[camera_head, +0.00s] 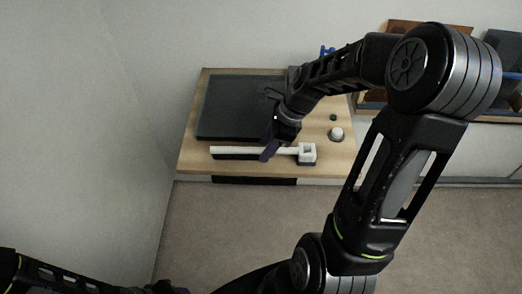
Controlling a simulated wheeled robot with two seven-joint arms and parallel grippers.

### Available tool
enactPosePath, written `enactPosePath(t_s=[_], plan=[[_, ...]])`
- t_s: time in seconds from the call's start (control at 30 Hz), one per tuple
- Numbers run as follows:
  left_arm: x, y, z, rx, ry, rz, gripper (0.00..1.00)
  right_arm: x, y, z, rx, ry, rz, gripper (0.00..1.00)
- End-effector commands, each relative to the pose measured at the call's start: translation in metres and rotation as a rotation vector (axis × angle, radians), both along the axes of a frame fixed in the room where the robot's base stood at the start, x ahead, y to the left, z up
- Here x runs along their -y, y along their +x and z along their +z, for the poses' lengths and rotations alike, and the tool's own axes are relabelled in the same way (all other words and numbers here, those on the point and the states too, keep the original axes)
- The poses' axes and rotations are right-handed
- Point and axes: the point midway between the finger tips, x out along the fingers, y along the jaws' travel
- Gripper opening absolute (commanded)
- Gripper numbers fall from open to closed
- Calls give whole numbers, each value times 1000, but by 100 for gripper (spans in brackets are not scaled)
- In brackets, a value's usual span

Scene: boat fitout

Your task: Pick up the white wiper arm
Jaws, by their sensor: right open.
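The white wiper arm (238,150) lies across the front part of the wooden table top, a long thin bar with a blocky square head (307,152) at its right end. My right gripper (270,148) is over the bar, nearer the head than the far left end, with its fingers pointing down. It is open, and one dark finger hides a short piece of the bar. I cannot tell whether the fingers touch the bar. Part of my left arm shows at the bottom left, but its gripper cannot be made out.
A dark flat panel (228,108) lies behind the wiper arm on the wooden table (190,163). A white round knob (336,134) and a small dark green piece (333,117) stand to the right. A shelf with brown and dark panels (402,33) is at the back right. Walls close off the left.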

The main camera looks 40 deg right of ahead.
Motion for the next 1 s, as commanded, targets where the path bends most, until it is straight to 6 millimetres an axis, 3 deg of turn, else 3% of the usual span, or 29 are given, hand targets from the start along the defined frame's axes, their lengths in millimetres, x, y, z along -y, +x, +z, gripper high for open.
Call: enactPosePath(t_s=[0.2,0.8,1.0], plan=[[0,-1,3,-1,1,1,36,-7,5,-23,-2,1,0,44],[0,0,3,-1,1,1,36,-7,5,-23,-1,-1,0,44],[0,0,3,-1,1,1,36,-7,5,-23,-1,-1,0,28]])
